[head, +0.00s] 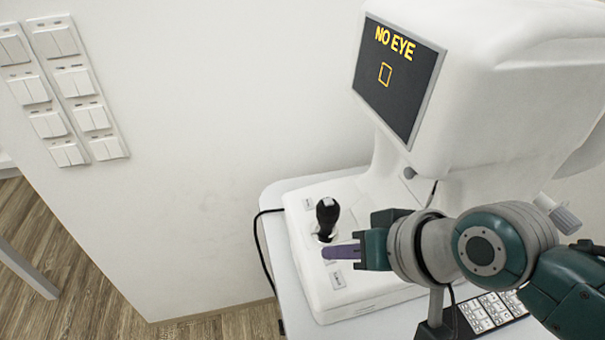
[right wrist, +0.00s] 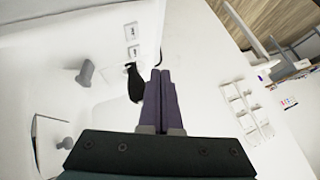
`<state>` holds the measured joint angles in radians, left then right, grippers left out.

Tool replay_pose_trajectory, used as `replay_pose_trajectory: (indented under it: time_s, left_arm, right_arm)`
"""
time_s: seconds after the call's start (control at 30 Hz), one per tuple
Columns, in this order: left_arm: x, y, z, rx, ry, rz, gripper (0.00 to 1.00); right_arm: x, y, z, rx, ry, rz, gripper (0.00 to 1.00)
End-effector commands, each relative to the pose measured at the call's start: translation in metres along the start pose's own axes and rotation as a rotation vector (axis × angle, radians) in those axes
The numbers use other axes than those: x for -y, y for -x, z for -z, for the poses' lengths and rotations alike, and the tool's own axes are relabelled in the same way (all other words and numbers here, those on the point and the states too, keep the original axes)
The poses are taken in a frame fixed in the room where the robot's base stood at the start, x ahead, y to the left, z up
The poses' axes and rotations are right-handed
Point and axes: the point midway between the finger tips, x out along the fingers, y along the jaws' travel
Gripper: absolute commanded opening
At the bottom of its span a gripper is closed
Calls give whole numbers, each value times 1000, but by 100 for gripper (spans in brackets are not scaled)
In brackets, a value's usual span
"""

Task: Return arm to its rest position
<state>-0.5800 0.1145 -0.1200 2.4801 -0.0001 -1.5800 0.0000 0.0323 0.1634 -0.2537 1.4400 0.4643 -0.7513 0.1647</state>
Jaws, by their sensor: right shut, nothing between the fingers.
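My right gripper (head: 342,252) is shut and empty, its purple fingers pressed together. In the head view it is just below and right of the black joystick (head: 327,215) on the white eye-test machine's base (head: 310,275). In the right wrist view the closed fingers (right wrist: 161,78) point toward the joystick (right wrist: 135,82), which shows just left of them. I cannot tell whether they touch. The machine's screen (head: 398,80) reads "NO EYE" with a small yellow square outline. My left gripper is in neither view.
A keypad (head: 490,312) lies on the white table (head: 270,200) below my right arm. A black cable (head: 258,240) runs along the table's left edge. Wall switches (head: 60,90) are at upper left. The wooden floor (head: 80,290) at lower left is largely clear.

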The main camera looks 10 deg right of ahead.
Motion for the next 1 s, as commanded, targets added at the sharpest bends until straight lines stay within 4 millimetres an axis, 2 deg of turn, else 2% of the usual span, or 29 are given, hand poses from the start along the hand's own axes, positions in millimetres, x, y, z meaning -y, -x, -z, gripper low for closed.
replay_pose_trajectory:
  time_s: [0.73,0.87,1.0]
  left_arm:
    - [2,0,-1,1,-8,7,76]
    - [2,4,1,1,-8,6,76]
    - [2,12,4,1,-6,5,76]
  right_arm:
    - [1,2,-4,9,8,-1,0]
    - [7,23,-20,56,69,-18,0]
    - [10,73,-48,147,174,-82,0]
